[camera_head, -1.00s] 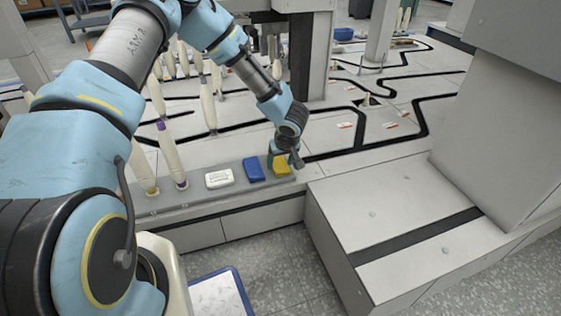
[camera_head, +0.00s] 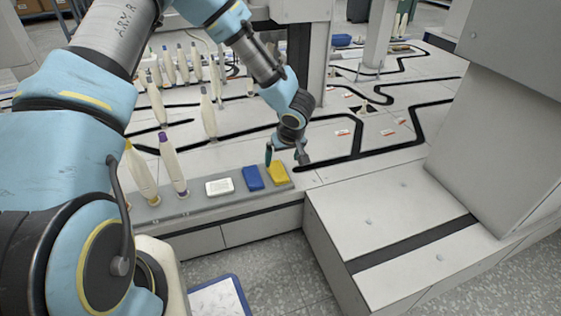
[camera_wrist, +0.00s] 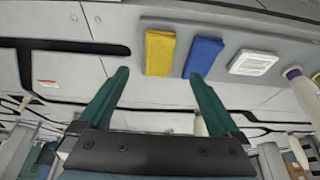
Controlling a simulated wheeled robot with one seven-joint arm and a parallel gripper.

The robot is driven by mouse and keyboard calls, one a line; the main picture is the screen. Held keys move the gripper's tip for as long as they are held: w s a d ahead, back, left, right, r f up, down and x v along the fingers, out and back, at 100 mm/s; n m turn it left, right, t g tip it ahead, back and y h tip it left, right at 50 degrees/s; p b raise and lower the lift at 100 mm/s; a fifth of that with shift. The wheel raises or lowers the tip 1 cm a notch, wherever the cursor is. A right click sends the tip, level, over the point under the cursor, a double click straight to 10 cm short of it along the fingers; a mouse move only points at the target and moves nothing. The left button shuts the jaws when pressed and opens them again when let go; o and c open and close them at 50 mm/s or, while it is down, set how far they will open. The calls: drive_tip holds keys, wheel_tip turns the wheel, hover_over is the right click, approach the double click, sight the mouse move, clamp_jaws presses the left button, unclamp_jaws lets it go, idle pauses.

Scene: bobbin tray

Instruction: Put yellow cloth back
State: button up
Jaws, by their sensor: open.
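The yellow cloth (camera_head: 278,173) lies folded on the right end of the grey strip, beside the blue cloth (camera_head: 253,178). In the wrist view the yellow cloth (camera_wrist: 160,52) lies beyond the fingertips and between their lines, left of the blue cloth (camera_wrist: 204,57). My gripper (camera_head: 286,160) is just above and behind the yellow cloth in the head view. Its two green fingers are wide apart and empty in the wrist view (camera_wrist: 158,74). The cloth appears clear of both fingers.
A white block (camera_head: 219,187) sits left of the blue cloth on the grey strip (camera_head: 200,201). Upright bobbins (camera_head: 172,166) stand farther left. The pale surface with black tracks (camera_head: 345,150) is open behind and right. A large pale cabinet (camera_head: 400,220) stands at the right.

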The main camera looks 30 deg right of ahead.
drive_tip(key=shift+p+v, duration=0.35)
drive_tip(key=shift+v, duration=1.45)
drive_tip(key=w+a+r+m+h, duration=0.1)
drive_tip(key=w+a+r+h, duration=0.2)
drive_tip(key=w+a+r, duration=0.65)
drive_tip(key=s+a+r+g+y, duration=0.1)
drive_tip(key=s+a, duration=0.3)
drive_tip(key=a, duration=0.4)
drive_tip(key=s+a+r+g+y, duration=0.1)
drive_tip(key=s+a+r, duration=0.3)
drive_tip(key=a, duration=0.5)
drive_tip(key=s+a+r+n+g+y, duration=0.1)
drive_tip(key=s+a+r, duration=0.2)
drive_tip(key=a, duration=0.6)
drive_tip(key=shift+s+a, duration=0.2)
drive_tip(key=shift+s, duration=0.9)
drive_tip(key=shift+r, duration=0.1)
wheel_tip(320, 180, up, 29)
drive_tip(key=p, duration=2.8)
drive_tip(key=shift+f+p, duration=0.2)
drive_tip(key=shift+p, duration=0.1)
